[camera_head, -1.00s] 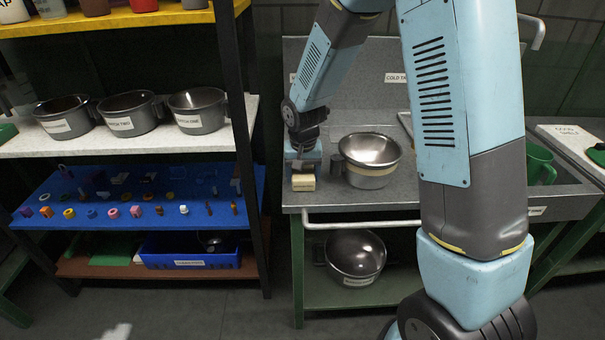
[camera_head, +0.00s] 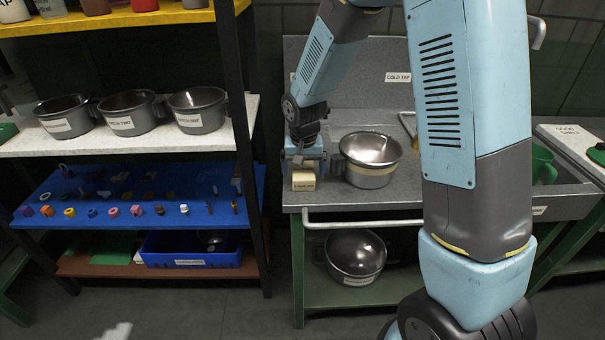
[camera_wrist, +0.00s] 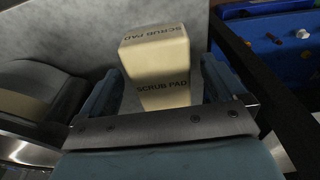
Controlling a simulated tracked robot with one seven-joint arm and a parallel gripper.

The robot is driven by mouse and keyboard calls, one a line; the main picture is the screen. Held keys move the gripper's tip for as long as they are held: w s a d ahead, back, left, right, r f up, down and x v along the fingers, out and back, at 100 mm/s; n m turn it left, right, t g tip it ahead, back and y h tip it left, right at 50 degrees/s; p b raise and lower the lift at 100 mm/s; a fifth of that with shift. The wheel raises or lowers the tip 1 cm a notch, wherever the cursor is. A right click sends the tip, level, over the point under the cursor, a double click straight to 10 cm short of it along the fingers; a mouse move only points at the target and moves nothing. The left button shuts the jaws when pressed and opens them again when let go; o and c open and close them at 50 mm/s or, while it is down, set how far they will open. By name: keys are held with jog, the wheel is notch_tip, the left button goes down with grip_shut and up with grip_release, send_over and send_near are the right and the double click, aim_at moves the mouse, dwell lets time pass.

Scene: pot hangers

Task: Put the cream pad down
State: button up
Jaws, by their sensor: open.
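The cream pad (camera_head: 304,180) is a small block resting on the grey metal counter (camera_head: 300,200) near its left front corner. In the wrist view the pad (camera_wrist: 158,65) reads "SCRUB PAD" on two faces. My gripper (camera_head: 304,166) is just above and behind the pad in the head view. In the wrist view its open fingers (camera_wrist: 160,90) stand on either side of the pad, with a visible gap at least on the right.
A metal pot (camera_head: 370,160) stands on the counter just right of the pad. Another pot (camera_head: 356,256) sits on the shelf below. A blue shelf (camera_head: 120,222) with small coloured pieces is to the left, past a dark post (camera_head: 248,150). A front rail (camera_head: 360,224) runs along the counter.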

aim_at(304, 174)
notch_tip(304, 174, up, 11)
jog(key=s, duration=0.1)
jog(key=shift+s, duration=0.2)
jog(key=s+d+r+t, duration=0.2)
jog(key=s+d+r, duration=0.8)
jog(key=d+r, duration=0.2)
jog(key=s+d+r+t, duration=0.1)
jog(key=s+d+r, duration=0.1)
jog(key=s, duration=0.4)
jog(key=s+d+r+t, duration=0.1)
jog(key=s+d, duration=0.3)
jog(key=s, duration=0.3)
jog(key=shift+s+d+r, duration=0.2)
jog(key=shift+r, duration=0.15)
